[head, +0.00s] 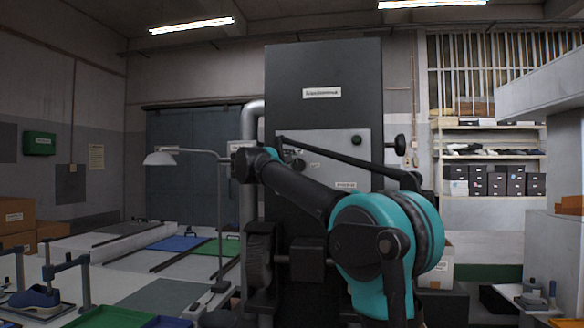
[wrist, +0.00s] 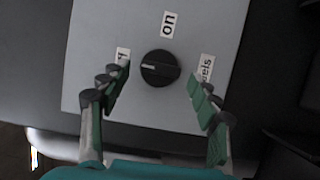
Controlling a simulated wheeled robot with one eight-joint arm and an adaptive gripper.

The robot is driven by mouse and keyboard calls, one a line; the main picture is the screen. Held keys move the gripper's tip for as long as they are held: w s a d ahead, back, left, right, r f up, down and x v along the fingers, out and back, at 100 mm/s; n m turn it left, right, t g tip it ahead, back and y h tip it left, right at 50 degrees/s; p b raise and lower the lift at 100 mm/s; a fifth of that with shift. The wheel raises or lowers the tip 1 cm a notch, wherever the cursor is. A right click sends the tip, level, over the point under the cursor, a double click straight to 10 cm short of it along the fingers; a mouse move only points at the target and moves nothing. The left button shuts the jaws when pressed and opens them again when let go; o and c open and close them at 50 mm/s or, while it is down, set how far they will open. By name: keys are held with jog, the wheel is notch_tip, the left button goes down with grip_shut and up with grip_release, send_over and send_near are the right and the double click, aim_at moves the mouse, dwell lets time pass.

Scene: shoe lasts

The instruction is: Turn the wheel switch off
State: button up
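The wheel switch, a round black knob (wrist: 160,68), sits on a light grey panel (wrist: 215,25). Its white mark points left in the wrist view. A label "on" (wrist: 168,24) is above it, a label ending in "els" (wrist: 206,68) is to its right, and a label to its left (wrist: 122,57) is partly hidden by a finger. My gripper (wrist: 156,88) is open, with its green-padded fingers either side of the knob and slightly below it, apparently not touching it. In the head view, my gripper (head: 262,164) is at the left of the dark machine's (head: 322,65) panel.
A lamp (head: 165,157) stands left of my gripper above a long bench. A wheel (head: 259,262) is low on the machine. A black knob (head: 400,145) sticks out at the machine's right. Shelves (head: 490,157) with boxes stand behind right.

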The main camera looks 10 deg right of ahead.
jog(key=v, duration=1.2)
jog(key=shift+d, duration=0.1)
jog(key=s+d+f+m+g+y, duration=0.1)
jog(key=s+d+f+m+g, duration=0.3)
jog(key=f, duration=0.8)
jog(key=s+d+f+n+g+y, duration=0.1)
jog(key=s+d+f+y, duration=0.15)
jog(key=d+f, duration=0.65)
jog(key=s+d+f+m+g+y, duration=0.1)
jog(key=s+d+f+m+g, duration=0.15)
jog(key=f, duration=1.35)
jog(key=s+a+f+m+g+y, duration=0.2)
jog(key=s+f+m+y, duration=0.2)
jog(key=s+f, duration=1.9)
notch_tip(320, 180, down, 4)
jog(key=y, duration=0.3)
jog(key=shift+s, duration=0.2)
